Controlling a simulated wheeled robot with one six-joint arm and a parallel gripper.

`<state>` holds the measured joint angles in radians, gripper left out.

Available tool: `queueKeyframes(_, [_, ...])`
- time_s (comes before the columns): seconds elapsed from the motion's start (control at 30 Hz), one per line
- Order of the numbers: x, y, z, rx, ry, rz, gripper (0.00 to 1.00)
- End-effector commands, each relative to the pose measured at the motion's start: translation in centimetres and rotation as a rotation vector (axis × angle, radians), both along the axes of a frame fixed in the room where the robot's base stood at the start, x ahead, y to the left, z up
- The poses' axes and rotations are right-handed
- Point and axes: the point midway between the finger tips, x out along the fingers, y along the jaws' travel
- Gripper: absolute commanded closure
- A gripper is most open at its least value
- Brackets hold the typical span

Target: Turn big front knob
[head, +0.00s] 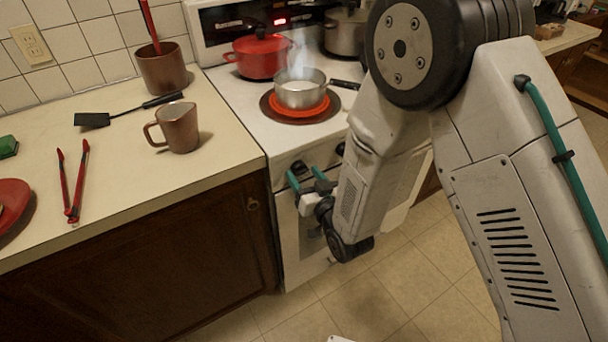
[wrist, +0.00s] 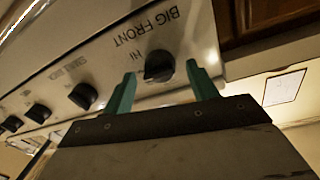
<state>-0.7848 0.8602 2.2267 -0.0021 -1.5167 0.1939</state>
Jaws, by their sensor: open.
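The big front knob (wrist: 159,66) is a dark round knob on the stove's front panel, under the printed label "BIG FRONT" with a "Hi" mark beside it. My gripper (wrist: 166,84) is open, its two teal fingers on either side of the knob in the wrist view. I cannot tell whether they touch it. In the head view my gripper (head: 307,180) is at the left end of the stove front. A small steaming pot (head: 301,90) stands on the glowing red front burner (head: 298,112).
Other knobs (wrist: 83,96) line the panel. A red pot (head: 260,57) and a steel pot (head: 345,32) stand at the back of the stove. The counter (head: 225,150) at left holds a brown mug (head: 177,128), tongs (head: 74,182) and a spatula (head: 93,120).

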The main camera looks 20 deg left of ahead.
Motion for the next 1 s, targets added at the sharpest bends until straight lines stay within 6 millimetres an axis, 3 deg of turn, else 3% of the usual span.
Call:
queueKeyframes(0.37, [0.56,0.56,-0.03,-0.001,0.001,0.0,0.42])
queueKeyframes(0.5, [0.55,0.56,-0.03,-0.001,0.001,0.0,0.81])
queueKeyframes(0.53, [0.54,0.55,-0.03,-0.001,0.001,0.0,0.85])
queueKeyframes(1.0, [0.49,0.59,-0.09,-0.06,-0.069,0.001,0.84])
